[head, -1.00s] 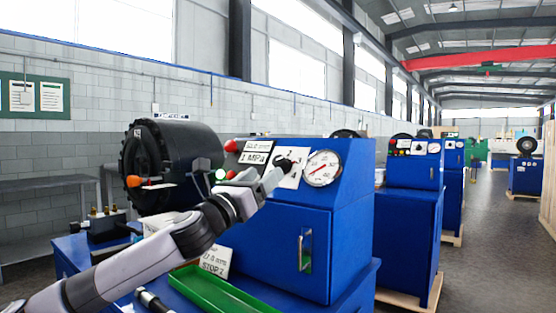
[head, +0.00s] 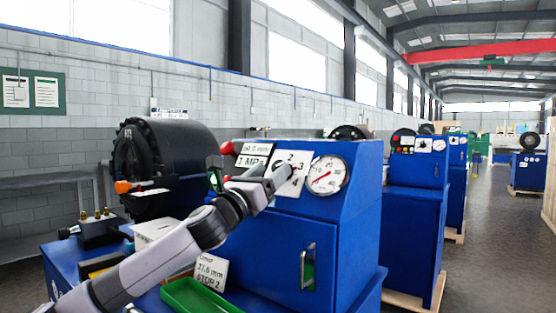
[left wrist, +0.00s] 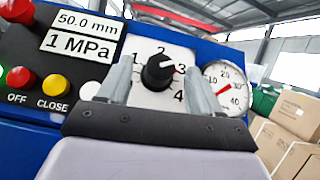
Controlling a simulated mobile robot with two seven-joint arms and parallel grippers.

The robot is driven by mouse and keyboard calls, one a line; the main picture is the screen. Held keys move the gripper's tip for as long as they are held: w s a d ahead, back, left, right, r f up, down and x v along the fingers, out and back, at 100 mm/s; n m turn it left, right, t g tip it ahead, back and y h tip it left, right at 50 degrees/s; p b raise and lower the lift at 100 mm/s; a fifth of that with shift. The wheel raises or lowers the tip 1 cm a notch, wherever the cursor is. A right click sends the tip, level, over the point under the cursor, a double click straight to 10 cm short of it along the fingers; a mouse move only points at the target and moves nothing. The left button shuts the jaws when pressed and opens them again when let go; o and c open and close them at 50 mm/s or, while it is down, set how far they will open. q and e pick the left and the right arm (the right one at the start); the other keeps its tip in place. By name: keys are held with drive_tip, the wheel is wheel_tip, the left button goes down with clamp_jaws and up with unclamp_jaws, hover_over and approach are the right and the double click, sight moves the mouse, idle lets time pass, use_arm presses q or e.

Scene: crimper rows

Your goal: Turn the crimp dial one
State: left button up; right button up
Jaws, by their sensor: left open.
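The black crimp dial (left wrist: 158,73) sits on a white plate (left wrist: 150,98) marked 1 to 4 on the blue crimper's sloped panel. Its white mark points right and slightly up, toward the 3. My left gripper (left wrist: 158,68) is open, with one finger on each side of the dial; I cannot tell whether they touch it. My right gripper is in neither view.
A pressure gauge (left wrist: 228,87) is right of the dial. Left are a display reading 50.0 mm and 1 MPa (left wrist: 78,46), a red OFF button (left wrist: 20,78) and a yellow CLOSE button (left wrist: 55,85).

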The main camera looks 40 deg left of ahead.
sight(277, 167)
use_arm(q)
drive_tip(key=shift+p+x, duration=0.7)
drive_tip(key=shift+x, duration=1.2)
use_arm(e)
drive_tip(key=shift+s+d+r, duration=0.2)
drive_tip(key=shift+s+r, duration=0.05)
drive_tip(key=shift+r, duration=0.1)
use_arm(q)
drive_tip(key=shift+d, duration=0.1)
drive_tip(key=c, duration=1)
drive_tip(key=shift+n, duration=0.3)
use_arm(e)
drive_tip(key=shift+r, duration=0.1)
